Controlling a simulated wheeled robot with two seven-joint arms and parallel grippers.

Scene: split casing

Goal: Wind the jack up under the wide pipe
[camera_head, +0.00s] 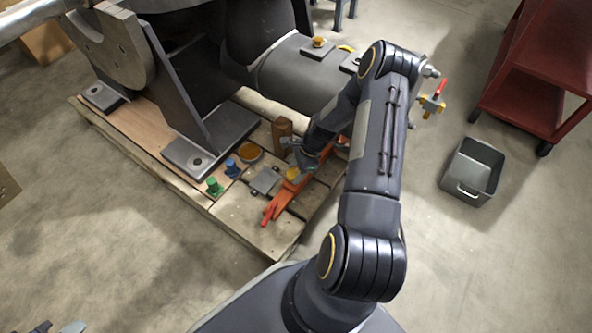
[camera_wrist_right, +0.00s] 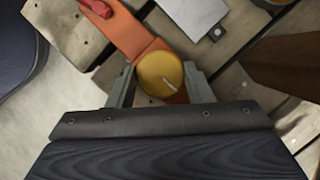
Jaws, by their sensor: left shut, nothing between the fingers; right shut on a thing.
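The orange jack (camera_head: 283,201) lies on the wooden pallet in front of the wide grey pipe (camera_head: 295,75). Its far part is partly hidden by my right arm, so I cannot tell how it meets the pipe. My right gripper (camera_head: 297,172) is shut on the jack's round yellow knob (camera_wrist_right: 160,72), with one finger on each side in the right wrist view. The orange body (camera_wrist_right: 128,32) and a red handle (camera_wrist_right: 97,8) also show there. My left gripper (camera_head: 58,328) is shut and empty at the bottom left edge, mostly out of frame.
On the pallet (camera_head: 232,232) stand a green knob (camera_head: 214,186), a blue knob (camera_head: 232,168), a grey plate (camera_head: 265,181), an amber disc (camera_head: 249,152) and a brown block (camera_head: 282,131). A grey bin (camera_head: 472,172) and a red cart (camera_head: 525,95) stand right.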

